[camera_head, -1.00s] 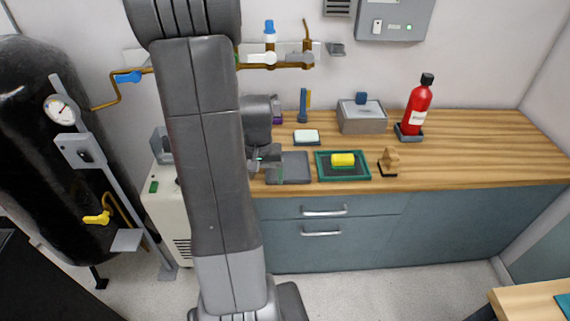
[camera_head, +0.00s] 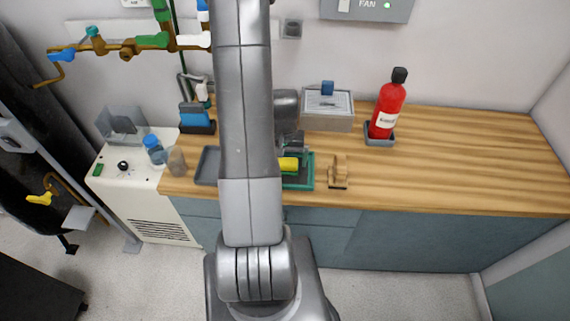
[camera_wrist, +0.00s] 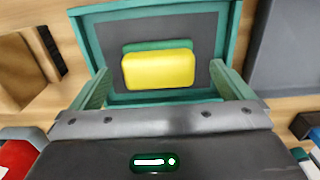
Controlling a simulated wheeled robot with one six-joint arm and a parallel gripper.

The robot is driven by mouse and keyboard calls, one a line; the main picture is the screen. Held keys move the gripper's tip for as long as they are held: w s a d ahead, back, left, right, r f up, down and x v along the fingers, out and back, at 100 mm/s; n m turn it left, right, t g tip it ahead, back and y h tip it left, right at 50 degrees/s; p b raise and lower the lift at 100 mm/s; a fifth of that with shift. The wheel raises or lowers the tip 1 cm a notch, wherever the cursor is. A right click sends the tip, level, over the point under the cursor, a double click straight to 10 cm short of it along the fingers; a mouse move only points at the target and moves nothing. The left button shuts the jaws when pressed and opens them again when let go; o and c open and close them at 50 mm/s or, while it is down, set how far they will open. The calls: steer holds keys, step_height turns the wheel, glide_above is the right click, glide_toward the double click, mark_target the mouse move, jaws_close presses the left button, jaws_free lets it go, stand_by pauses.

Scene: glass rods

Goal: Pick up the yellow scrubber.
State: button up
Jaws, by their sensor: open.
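The yellow scrubber (camera_wrist: 158,70), with a green layer along its far edge, lies in a green-rimmed tray (camera_wrist: 150,9) with a dark grey floor. In the head view the scrubber (camera_head: 289,164) is partly hidden by my arm, and the tray (camera_head: 307,182) shows at its right side. My gripper (camera_wrist: 160,78) is open and empty in the wrist view. Its two green fingers stand apart, one on each side of the scrubber. I cannot tell how far the fingertips are above the tray. In the head view my gripper (camera_head: 294,146) is close to the scrubber.
A wooden brush-like block (camera_head: 338,172) stands just right of the tray. A grey tray (camera_head: 207,166) lies to the left. A grey box (camera_head: 327,110) and a red bottle (camera_head: 388,104) stand behind. The counter (camera_head: 470,160) is clear at the right.

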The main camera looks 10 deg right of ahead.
mark_target(285, 161)
steer(key=shift+w+d+f, duration=0.1)
steer(key=shift+d+f, duration=0.05)
steer(key=shift+f, duration=1.35)
steer(key=c, duration=1)
steer(key=shift+r, duration=0.1)
steer(key=shift+r+b, duration=0.4)
steer(key=shift+r, duration=4.55)
steer(key=o, duration=0.3)
steer(key=shift+c, duration=1.1)
